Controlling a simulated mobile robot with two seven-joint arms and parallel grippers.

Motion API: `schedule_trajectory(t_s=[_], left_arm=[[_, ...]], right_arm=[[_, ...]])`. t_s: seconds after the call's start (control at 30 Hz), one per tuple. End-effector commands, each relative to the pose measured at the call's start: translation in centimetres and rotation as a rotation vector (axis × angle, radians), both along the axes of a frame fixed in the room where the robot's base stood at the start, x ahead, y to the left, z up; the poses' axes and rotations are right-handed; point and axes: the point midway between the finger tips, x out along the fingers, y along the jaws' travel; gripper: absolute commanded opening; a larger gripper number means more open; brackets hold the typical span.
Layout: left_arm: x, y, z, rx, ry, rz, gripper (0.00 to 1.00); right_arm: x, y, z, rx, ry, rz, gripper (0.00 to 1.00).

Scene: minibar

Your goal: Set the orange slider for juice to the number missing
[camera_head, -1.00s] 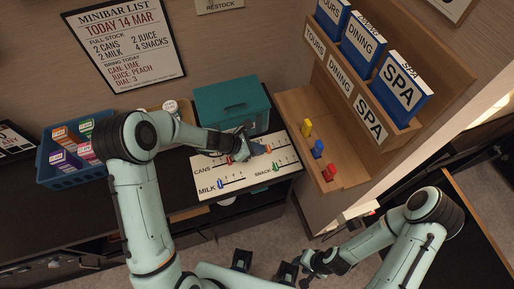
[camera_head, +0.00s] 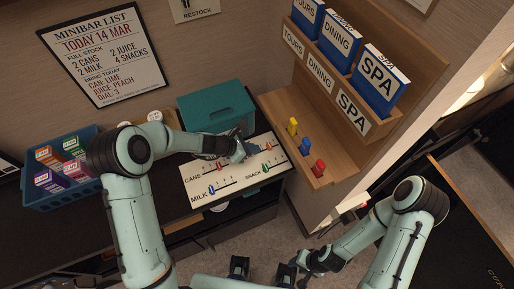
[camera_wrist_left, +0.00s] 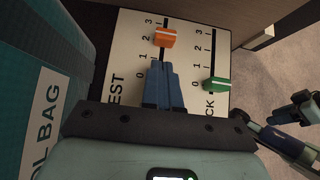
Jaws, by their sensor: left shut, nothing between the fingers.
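The white slider board (camera_head: 240,184) lies by the dark counter's front edge. Its orange slider (camera_wrist_left: 165,38) sits beside the 2 in the left wrist view; it also shows in the head view (camera_head: 268,147). Only "EST" of that row's label is readable. The green SNACK slider (camera_wrist_left: 216,85) is by its 0. The board also has a red CANS slider (camera_head: 219,167) and a blue MILK slider (camera_head: 211,190). My left gripper (camera_wrist_left: 163,68) is shut and empty over the orange slider's track, apart from the slider on its low-number side. My right gripper (camera_head: 300,262) hangs low.
A teal bag (camera_head: 216,106) stands behind the board. A blue basket (camera_head: 62,195) with several coloured cartons is at left. The wall list (camera_head: 105,55) reads "2 juice". A wooden rack (camera_head: 335,165) with yellow, blue and red pegs stands close on the right.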

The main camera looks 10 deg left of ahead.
Motion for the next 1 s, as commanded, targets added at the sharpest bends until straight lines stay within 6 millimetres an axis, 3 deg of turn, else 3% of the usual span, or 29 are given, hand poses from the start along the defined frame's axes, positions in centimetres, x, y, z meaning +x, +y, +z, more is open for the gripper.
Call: schedule_trajectory(t_s=[0.43,1.0], left_arm=[[-3.5,5.8,5.9,0.001,-0.004,-0.001,0.0],[-4.2,6.7,6.7,0.0,0.0,-0.001,0.0]], right_arm=[[0.6,0.0,1.1,0.0,-0.008,0.0,0.39],[0.7,0.0,1.3,0.001,-0.008,0.0,0.39]])
